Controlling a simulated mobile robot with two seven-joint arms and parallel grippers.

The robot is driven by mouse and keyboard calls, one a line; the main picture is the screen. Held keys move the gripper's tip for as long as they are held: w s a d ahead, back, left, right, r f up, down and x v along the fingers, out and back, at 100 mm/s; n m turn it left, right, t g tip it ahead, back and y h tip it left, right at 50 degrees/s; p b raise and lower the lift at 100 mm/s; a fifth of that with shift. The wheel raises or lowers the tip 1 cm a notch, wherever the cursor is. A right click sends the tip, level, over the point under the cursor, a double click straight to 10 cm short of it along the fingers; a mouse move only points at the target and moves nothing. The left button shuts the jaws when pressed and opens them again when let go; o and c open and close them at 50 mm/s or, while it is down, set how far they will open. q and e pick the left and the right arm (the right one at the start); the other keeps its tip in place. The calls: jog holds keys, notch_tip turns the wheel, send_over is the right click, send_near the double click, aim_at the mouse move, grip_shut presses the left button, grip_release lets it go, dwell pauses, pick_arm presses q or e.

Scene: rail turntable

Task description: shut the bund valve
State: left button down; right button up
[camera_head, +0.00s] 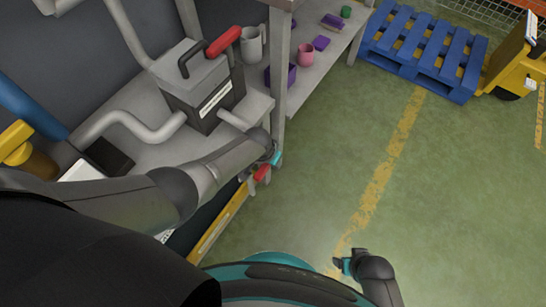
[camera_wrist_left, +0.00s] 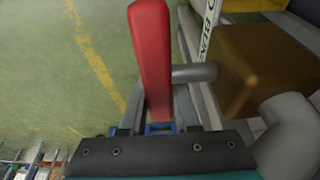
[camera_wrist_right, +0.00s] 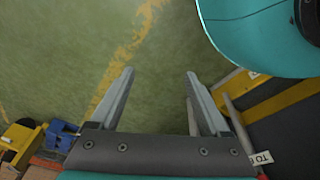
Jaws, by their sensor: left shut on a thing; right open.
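The bund valve's red lever (camera_wrist_left: 152,55) stands upright in the left wrist view, joined by a grey stem to a brown valve body (camera_wrist_left: 245,65). A white label (camera_wrist_left: 208,28) with partly readable letters "BUN" is beside it. My left gripper (camera_wrist_left: 156,118) is shut on the red lever. In the head view my left gripper (camera_head: 270,158) is at the bench's front edge, with a bit of the red lever (camera_head: 262,172) showing; the valve body is hidden by my arm. My right gripper (camera_wrist_right: 158,78) is open and empty over the floor, low in the head view (camera_head: 345,264).
A grey box (camera_head: 197,85) with a red-handled lever (camera_head: 223,41) and pipes stands on the bench. A shelf post (camera_head: 281,60) rises near my left gripper. Mugs sit on the shelf behind. A blue pallet (camera_head: 425,50) and yellow truck (camera_head: 515,60) are farther off. The green floor at right is clear.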

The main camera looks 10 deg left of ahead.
pick_arm(q)
jog(key=shift+s+a+f+g+y+b, duration=0.15)
jog(key=shift+s+f+g+y+b, duration=0.2)
jog(key=shift+g, duration=0.45)
pick_arm(e)
jog(key=shift+w+a+r, duration=0.2)
jog(key=shift+w+r, duration=0.05)
jog(key=shift+r, duration=0.25)
jog(key=shift+w+a+r, duration=0.2)
jog(key=shift+r, duration=0.25)
pick_arm(q)
jog(key=c, duration=0.6)
grip_release()
jog(key=shift+w+r, duration=0.1)
jog(key=shift+c, duration=0.2)
jog(key=shift+r, duration=0.1)
pick_arm(e)
jog(key=shift+r, duration=0.1)
